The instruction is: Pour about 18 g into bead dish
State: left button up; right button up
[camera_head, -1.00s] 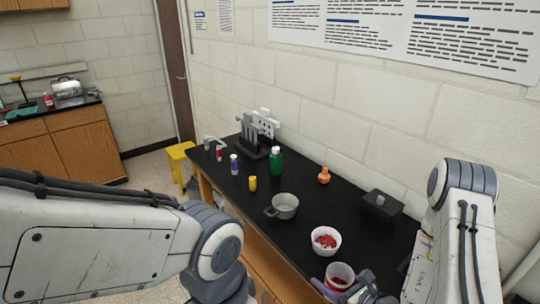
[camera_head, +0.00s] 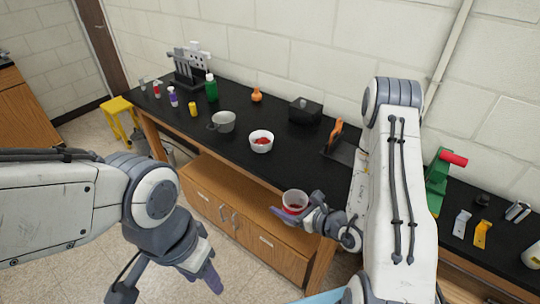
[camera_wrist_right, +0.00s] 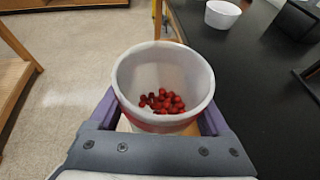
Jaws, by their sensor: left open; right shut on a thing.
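My right gripper (camera_head: 312,212) is shut on a translucent cup (camera_head: 294,199) with a red lower band, held roughly upright off the bench's front edge. Red beads lie in the bottom of the cup, and the right wrist view shows them too (camera_wrist_right: 163,102). The bead dish, a small white bowl (camera_head: 261,146), stands on the black bench with some red beads in it. It also shows in the right wrist view (camera_wrist_right: 222,14), apart from the cup and further away. My left gripper (camera_head: 210,277) is open and empty, low in front of the cabinets.
A grey pot (camera_head: 223,122) stands left of the dish. A yellow container (camera_head: 193,109), a green bottle (camera_head: 211,88), an orange flask (camera_head: 256,96) and a black box (camera_head: 305,111) are further back.

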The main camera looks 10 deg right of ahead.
aim_at(258, 134)
jog(key=z, duration=0.05)
jog(key=k, duration=0.55)
jog(key=u, duration=0.8)
jog(key=i, duration=2)
jog(key=z, duration=0.8)
